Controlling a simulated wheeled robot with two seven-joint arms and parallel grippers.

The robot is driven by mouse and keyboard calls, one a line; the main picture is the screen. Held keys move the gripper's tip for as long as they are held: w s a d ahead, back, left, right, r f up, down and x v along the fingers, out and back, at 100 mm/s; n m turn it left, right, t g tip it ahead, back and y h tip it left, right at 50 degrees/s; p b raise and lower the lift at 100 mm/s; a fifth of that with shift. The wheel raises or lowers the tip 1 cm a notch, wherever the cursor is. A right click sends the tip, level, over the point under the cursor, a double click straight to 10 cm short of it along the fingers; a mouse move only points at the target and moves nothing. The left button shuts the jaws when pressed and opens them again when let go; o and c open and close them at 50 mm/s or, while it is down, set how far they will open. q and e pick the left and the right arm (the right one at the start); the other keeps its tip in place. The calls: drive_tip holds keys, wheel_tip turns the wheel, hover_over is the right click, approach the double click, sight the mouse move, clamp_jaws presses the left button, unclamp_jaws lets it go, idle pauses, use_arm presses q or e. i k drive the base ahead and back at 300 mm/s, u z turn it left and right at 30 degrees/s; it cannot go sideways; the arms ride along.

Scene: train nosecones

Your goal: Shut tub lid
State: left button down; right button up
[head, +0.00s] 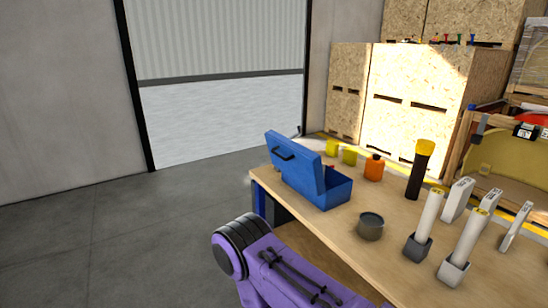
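The blue tub (333,195) stands near the far left corner of the wooden table. Its blue lid (292,165) is open, raised and tilted over the tub's left side, with a dark handle (283,151) on its outer face. Part of the tub's open inside shows to the right of the lid. The lid hides the rest of the tub's left part. A purple arm of mine (265,262) shows at the bottom, in front of the table's near left edge. Neither of my grippers is in view.
The floor at left is clear.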

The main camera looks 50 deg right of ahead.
sight(307, 172)
drive_tip(key=z, duration=0.65)
drive_tip(key=i, duration=0.8)
drive_tip(key=z, duration=0.9)
